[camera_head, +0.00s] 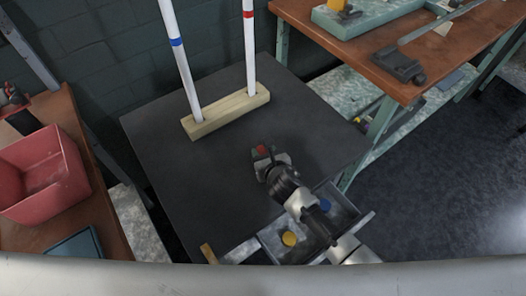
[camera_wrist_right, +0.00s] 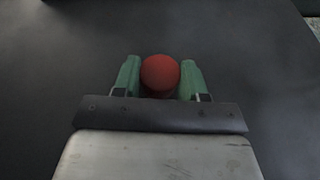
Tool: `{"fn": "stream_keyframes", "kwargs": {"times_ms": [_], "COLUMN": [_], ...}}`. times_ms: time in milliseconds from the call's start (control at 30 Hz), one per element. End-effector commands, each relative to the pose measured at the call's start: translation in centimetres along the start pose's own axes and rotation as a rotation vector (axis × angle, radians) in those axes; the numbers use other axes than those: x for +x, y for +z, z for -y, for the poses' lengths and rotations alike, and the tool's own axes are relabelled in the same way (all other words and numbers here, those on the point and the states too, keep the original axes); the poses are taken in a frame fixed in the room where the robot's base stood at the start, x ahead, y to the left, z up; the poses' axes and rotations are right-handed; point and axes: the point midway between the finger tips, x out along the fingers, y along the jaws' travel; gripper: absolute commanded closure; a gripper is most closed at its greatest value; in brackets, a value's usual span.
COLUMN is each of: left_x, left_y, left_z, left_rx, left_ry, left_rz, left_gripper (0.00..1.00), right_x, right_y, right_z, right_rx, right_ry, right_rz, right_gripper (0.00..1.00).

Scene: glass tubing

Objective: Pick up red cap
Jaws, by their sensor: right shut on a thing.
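The red cap (camera_wrist_right: 160,75) is between the two green fingers of my right gripper (camera_wrist_right: 161,80) in the right wrist view. Both fingers touch its sides. In the head view the red cap (camera_head: 261,149) shows at the tip of my right gripper (camera_head: 263,153), over the dark table top. The height of the cap above the table is hard to tell. My left gripper is not in view.
Two white tubes (camera_head: 181,60), one with a blue band and one with a red band (camera_head: 249,45), stand in a wooden block (camera_head: 226,110). A grey tray (camera_head: 334,214) holds a blue cap (camera_head: 325,205) and a yellow cap (camera_head: 289,239). A pink bin (camera_head: 40,172) stands left.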

Motion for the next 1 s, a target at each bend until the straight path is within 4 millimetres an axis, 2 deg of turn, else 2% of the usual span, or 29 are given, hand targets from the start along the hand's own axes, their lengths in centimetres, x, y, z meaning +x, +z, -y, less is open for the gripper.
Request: {"fn": "stream_keyframes", "kwargs": {"times_ms": [167,367,700,833,1000], "left_x": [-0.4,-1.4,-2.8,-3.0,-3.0], "left_y": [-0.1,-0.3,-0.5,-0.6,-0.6], "left_z": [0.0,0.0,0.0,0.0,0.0], "left_rx": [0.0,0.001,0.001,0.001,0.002], "left_ry": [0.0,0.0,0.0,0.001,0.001], "left_rz": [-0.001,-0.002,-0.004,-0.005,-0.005], "left_gripper": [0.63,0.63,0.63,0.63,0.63], "right_x": [-0.3,-1.6,-9.1,-11.2,-12.8], "right_y": [1.1,4.1,5.5,6.0,6.3], "right_z": [0.0,0.1,4.2,5.3,6.2], "right_rx": [-0.001,-0.005,-0.006,-0.003,-0.001], "right_ry": [0.001,0.001,0.0,0.001,0.0], "right_rz": [0.004,0.006,0.0,0.0,0.0], "right_gripper": [0.83,0.83,0.83,0.83,0.83]}}
